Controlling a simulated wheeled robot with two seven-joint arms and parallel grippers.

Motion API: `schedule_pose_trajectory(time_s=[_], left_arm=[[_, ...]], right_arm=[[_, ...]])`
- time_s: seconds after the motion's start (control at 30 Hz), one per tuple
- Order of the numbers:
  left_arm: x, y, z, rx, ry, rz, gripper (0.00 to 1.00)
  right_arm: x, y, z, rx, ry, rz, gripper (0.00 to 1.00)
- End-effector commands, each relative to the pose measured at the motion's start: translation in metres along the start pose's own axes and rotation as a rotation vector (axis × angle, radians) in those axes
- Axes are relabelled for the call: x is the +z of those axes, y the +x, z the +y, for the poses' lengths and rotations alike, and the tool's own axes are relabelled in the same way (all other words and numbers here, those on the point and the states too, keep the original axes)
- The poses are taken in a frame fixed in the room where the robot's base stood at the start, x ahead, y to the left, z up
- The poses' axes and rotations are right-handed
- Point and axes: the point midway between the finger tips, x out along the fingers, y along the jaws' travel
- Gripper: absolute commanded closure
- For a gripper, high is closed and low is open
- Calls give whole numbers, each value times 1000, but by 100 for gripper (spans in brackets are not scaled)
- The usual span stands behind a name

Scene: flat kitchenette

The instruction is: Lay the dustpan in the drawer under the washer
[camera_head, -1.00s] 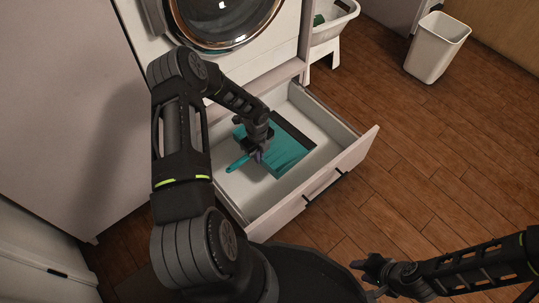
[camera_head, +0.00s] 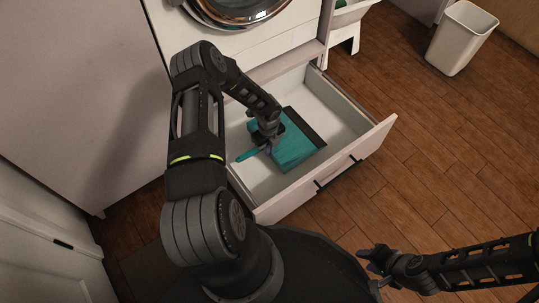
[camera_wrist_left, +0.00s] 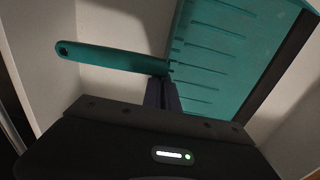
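The teal dustpan (camera_head: 292,148) with a dark edge strip is inside the pulled-out drawer (camera_head: 365,146) under the washer (camera_head: 238,6). Its handle (camera_head: 247,154) points left in the head view. In the left wrist view the handle (camera_wrist_left: 105,57) and ribbed pan (camera_wrist_left: 215,55) show clearly. My left gripper (camera_head: 271,147) reaches down into the drawer. Its fingers (camera_wrist_left: 162,92) are close together on the dustpan where handle meets pan. I cannot tell whether the pan touches the drawer floor. My right gripper (camera_head: 371,267) is empty, its fingers apart, over the wooden floor.
The drawer's pale walls surround the dustpan, with bare drawer floor (camera_head: 340,115) toward the right. A white bin (camera_head: 461,38) stands at the upper right. A white stand (camera_head: 344,30) is beside the washer. The wooden floor right of the drawer is clear.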

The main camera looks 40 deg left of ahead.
Motion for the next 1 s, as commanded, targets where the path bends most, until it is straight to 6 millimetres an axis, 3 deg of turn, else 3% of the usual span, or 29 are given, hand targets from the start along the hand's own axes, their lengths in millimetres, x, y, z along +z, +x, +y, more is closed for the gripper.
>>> schedule_pose_trajectory(time_s=[0.23, 0.5, 0.93, 1.0], left_arm=[[0, 3, -1, -1, 0, 0, 100], [0, 36, -1, -2, 0, 0, 100], [0, 40, -1, -1, 0, -1, 100], [0, 39, 0, 0, 0, 0, 92]], right_arm=[[0, 1, 0, 0, 0, 0, 64], [-1, 16, 5, 0, 1, 6, 64], [-2, 20, 6, 0, 1, 10, 64], [-2, 18, 5, 0, 1, 10, 64]])
